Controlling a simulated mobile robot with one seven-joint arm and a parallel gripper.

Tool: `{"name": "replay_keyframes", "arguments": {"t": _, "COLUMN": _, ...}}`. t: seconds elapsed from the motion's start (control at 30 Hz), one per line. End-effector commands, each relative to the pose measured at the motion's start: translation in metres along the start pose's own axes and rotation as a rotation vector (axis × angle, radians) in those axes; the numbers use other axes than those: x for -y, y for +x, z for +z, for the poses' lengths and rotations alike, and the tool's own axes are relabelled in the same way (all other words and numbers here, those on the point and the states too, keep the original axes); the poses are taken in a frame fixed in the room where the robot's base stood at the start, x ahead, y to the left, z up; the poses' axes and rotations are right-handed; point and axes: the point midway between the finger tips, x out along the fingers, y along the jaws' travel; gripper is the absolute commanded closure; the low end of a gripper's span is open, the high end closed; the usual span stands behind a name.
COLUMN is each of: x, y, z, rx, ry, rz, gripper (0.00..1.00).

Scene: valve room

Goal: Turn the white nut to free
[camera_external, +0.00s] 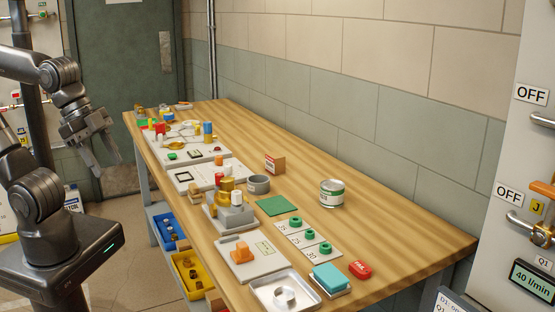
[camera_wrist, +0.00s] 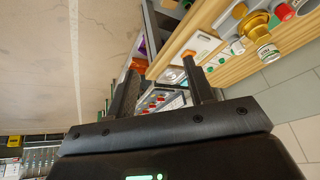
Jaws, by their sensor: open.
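My gripper (camera_external: 106,162) is open and empty, hanging in the air left of the wooden workbench (camera_external: 380,228), fingers pointing down. Its two dark fingers also show in the wrist view (camera_wrist: 162,72), spread apart with nothing between them. A white cylindrical piece (camera_external: 238,199) stands on a grey stepped block (camera_external: 232,216) with brass-coloured parts near the middle of the bench. A smaller white piece (camera_external: 159,141) stands farther back on the bench. Both are small and apart from my gripper.
A valve panel (camera_external: 520,150) is at right. The bench's right-hand strip is mostly clear.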

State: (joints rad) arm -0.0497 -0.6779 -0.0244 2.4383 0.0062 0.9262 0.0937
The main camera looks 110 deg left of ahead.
Motion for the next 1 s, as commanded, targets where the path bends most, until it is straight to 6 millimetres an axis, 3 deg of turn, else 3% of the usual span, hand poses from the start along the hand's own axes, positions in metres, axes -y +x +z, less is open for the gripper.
{"name": "replay_keyframes", "arguments": {"t": 0.27, "x": 0.039, "y": 0.014, "z": -0.069, "rx": 0.155, "ry": 0.252, "rz": -0.043, "gripper": 0.51}}
{"name": "replay_keyframes", "arguments": {"t": 0.6, "x": 0.108, "y": 0.059, "z": -0.139, "rx": 0.323, "ry": 0.559, "rz": 0.041, "gripper": 0.51}}
{"name": "replay_keyframes", "arguments": {"t": 0.8, "x": 0.160, "y": 0.095, "z": -0.165, "rx": 0.378, "ry": 0.718, "rz": 0.143, "gripper": 0.51}}
{"name": "replay_keyframes", "arguments": {"t": 1.0, "x": 0.199, "y": 0.120, "z": -0.175, "rx": 0.392, "ry": 0.823, "rz": 0.225, "gripper": 0.51}}
